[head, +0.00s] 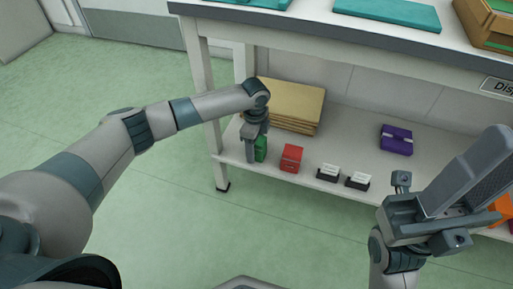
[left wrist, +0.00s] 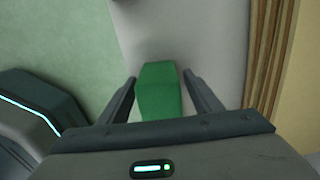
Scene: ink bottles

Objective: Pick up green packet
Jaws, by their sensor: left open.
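The green packet (head: 261,149) stands on the lower shelf (head: 325,205) of the bench, near its left end. My left gripper (head: 254,143) is over it, pointing down, and partly hides it in the head view. In the left wrist view the green packet (left wrist: 158,92) lies between the two open fingers of my left gripper (left wrist: 160,84), with a gap visible on each side. My right gripper (head: 430,222) is at the right of the head view, away from the packet; its jaws cannot be made out clearly.
A red packet (head: 291,158) stands just right of the green one. Two small black-and-white card holders (head: 329,172) and a purple packet (head: 397,140) are farther right. A stack of brown folders (head: 290,103) lies behind. A bench leg (head: 210,120) is close on the left.

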